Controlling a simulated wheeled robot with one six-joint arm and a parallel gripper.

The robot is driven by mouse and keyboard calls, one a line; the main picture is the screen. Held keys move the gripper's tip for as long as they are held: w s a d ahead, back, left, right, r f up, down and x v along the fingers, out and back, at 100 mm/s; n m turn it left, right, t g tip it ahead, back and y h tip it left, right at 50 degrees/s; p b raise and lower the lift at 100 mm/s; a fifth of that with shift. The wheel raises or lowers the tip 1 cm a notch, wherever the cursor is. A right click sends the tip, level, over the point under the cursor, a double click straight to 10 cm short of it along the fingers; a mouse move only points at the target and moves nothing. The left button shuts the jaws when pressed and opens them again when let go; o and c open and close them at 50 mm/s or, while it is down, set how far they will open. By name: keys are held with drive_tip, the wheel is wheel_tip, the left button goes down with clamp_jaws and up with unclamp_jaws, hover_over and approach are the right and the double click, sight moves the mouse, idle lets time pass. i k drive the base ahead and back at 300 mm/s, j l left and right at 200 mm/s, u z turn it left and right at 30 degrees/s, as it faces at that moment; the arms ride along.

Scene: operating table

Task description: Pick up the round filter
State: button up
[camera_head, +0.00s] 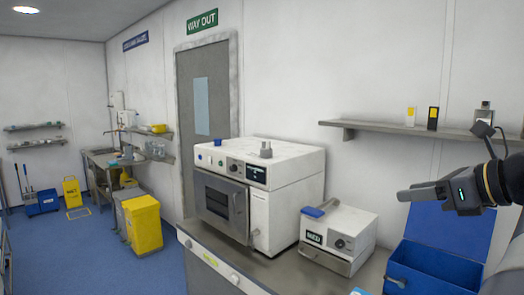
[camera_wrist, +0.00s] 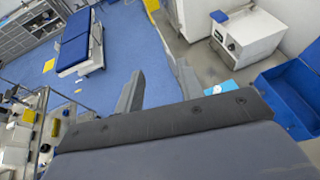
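No round filter can be made out for certain. In the wrist view a small white round piece (camera_wrist: 217,89) lies on a light blue patch (camera_wrist: 226,86) on the counter, just right of my fingers; it is too small to tell whether it is the round filter. My gripper (camera_head: 408,195) is raised above the counter at the right of the head view, pointing left. In the wrist view my gripper (camera_wrist: 155,78) has its two fingers apart, with nothing between them.
An open blue box (camera_head: 437,262) stands on the counter's right, beside a small white device (camera_head: 338,235). A larger white oven-like machine (camera_head: 275,195) stands farther left. A wall shelf (camera_head: 385,128) is behind my gripper. A blue-padded table (camera_wrist: 82,40) stands on the floor.

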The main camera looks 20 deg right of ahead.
sight(266, 143)
drive_tip(key=i+j+z, duration=0.35)
drive_tip(key=i+j, duration=0.45)
drive_tip(key=i, duration=0.45)
drive_tip(key=i+j+z, duration=0.4)
drive_tip(key=i+j, duration=0.7)
